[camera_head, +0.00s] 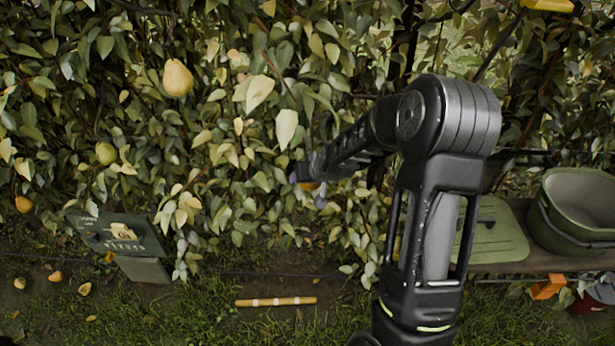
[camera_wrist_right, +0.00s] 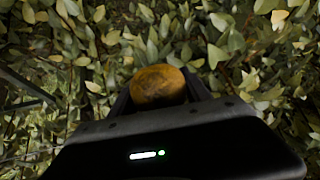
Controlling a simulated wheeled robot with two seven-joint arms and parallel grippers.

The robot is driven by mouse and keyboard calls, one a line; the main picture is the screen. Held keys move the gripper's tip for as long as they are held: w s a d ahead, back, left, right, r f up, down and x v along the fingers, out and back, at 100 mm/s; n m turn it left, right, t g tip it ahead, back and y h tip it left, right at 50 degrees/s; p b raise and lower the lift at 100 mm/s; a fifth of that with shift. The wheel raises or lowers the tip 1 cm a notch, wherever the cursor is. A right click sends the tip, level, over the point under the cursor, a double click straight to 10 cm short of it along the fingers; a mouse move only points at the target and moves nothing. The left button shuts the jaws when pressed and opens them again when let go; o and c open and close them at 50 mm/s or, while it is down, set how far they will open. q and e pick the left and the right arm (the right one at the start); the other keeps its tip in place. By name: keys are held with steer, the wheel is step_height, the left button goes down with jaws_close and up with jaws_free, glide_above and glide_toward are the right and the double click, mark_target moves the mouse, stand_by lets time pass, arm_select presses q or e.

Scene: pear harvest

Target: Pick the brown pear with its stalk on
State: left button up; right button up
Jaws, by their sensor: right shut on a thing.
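The brown pear (camera_wrist_right: 158,87) sits between the two fingers of my right gripper (camera_wrist_right: 159,92) in the right wrist view. The gripper is shut on it, with leaves close behind. Its stalk does not show, and I cannot tell whether it is still joined to a branch. In the head view my right arm reaches from the lower right into the foliage. There the right gripper (camera_head: 310,172) is small and partly hidden, with an orange-brown patch (camera_head: 308,186) below it. My left gripper is not in view.
A yellow pear (camera_head: 178,78) and a greenish pear (camera_head: 106,153) hang at left. A dark sign (camera_head: 118,235) stands below. A striped stick (camera_head: 276,301) and fallen pears (camera_head: 55,276) lie on the ground. A green tub (camera_head: 545,225) stands on a bench at right.

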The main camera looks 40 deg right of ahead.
steer(key=shift+s+a+r+g+y, duration=0.2)
steer(key=shift+s+a+g+y, duration=0.15)
steer(key=shift+s+g+y, duration=0.2)
steer(key=shift+w, duration=0.1)
steer(key=shift+s+a+r+g+y, duration=0.25)
steer(key=shift+s+a+g+y, duration=0.15)
steer(key=shift+g, duration=0.35)
steer(key=shift+s, duration=0.1)
stand_by(0.3)
steer(key=shift+s+a+f, duration=0.25)
steer(key=shift+s+a, duration=0.5)
steer(key=shift+s, duration=0.2)
steer(key=shift+s+a+f, duration=0.2)
steer(key=shift+s+a, duration=0.5)
steer(key=shift+s, duration=0.25)
